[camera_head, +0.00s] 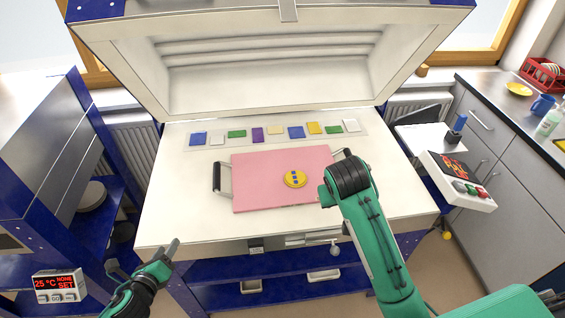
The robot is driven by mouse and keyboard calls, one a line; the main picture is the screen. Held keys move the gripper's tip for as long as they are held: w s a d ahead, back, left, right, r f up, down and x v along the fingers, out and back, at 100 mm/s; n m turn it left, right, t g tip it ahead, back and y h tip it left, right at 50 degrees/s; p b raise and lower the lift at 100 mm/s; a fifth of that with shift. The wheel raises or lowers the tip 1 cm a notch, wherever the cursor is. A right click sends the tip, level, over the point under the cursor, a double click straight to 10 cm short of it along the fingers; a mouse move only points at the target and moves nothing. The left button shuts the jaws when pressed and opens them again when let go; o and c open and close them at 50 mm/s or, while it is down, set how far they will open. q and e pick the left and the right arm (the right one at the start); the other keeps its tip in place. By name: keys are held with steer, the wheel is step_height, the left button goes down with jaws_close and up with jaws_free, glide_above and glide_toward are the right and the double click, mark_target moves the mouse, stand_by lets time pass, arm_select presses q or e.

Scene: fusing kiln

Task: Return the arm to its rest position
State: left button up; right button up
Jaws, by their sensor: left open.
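My left gripper (144,254) is at the lower left, in front of the kiln's front edge. Its two dark fingers are apart with nothing between them. My right arm (385,250) comes in from the lower right, and its dark joint is over the right edge of the pink board (258,182). I cannot make out the right gripper's fingers. The kiln (180,220) stands with its lid (120,45) raised. A round yellow piece with small blue squares (295,179) lies on the pink board.
A row of coloured glass pieces (237,134) lies behind the board. A control box (460,180) is at the right, near a counter (500,125) with dishes. A blue-framed stand (60,150) is at the left, with a red display (60,284) below it.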

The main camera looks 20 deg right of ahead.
stand_by(0.3)
